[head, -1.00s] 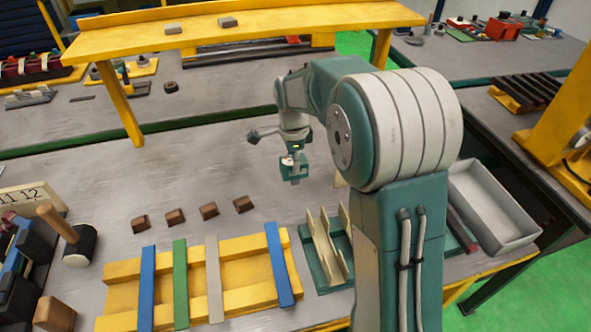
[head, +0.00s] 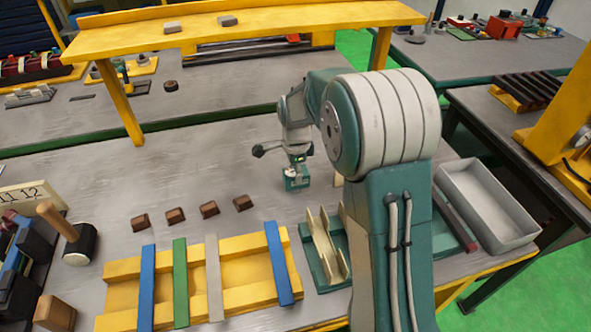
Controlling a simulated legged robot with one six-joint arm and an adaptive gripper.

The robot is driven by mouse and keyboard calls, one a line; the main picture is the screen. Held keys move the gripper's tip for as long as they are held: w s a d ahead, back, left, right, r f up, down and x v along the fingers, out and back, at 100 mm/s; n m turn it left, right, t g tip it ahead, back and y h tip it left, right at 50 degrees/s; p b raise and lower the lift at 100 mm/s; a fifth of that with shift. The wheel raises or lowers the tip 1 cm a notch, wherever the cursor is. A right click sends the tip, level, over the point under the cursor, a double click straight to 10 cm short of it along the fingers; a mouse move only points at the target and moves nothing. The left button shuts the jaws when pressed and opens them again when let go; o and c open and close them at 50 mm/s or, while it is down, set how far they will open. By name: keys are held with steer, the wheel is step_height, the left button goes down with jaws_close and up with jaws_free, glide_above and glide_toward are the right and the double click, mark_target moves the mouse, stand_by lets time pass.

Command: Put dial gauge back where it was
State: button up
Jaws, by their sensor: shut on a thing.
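My gripper (head: 297,167) hangs over the middle of the grey bench in the head view, pointing down. It is shut on a small teal and white thing, which I take to be the dial gauge (head: 297,183). The dial face cannot be made out at this size, and the fingers are partly hidden by the wrist. The held thing is close to the bench top, right of and beyond the row of brown blocks. I cannot tell whether it touches the bench.
Several brown blocks (head: 209,209) lie left of my gripper. A yellow frame with coloured bars (head: 180,246), a green-based cradle (head: 322,245) and a grey tray (head: 487,205) stand nearer or to the right. A yellow shelf (head: 240,32) spans the back.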

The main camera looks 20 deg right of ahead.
steer(key=o, duration=1.2)
steer(key=shift+c, duration=0.2)
step_height(320, 180, up, 13)
steer(key=s+r+n+t, duration=0.1)
steer(key=s+r+n, duration=0.3)
steer(key=s, duration=0.2)
steer(key=s+n+t, duration=0.4)
steer(key=s+n, duration=1)
steer(key=s, duration=0.7)
steer(key=shift+s+t, duration=0.3)
steer(key=shift+s, duration=0.05)
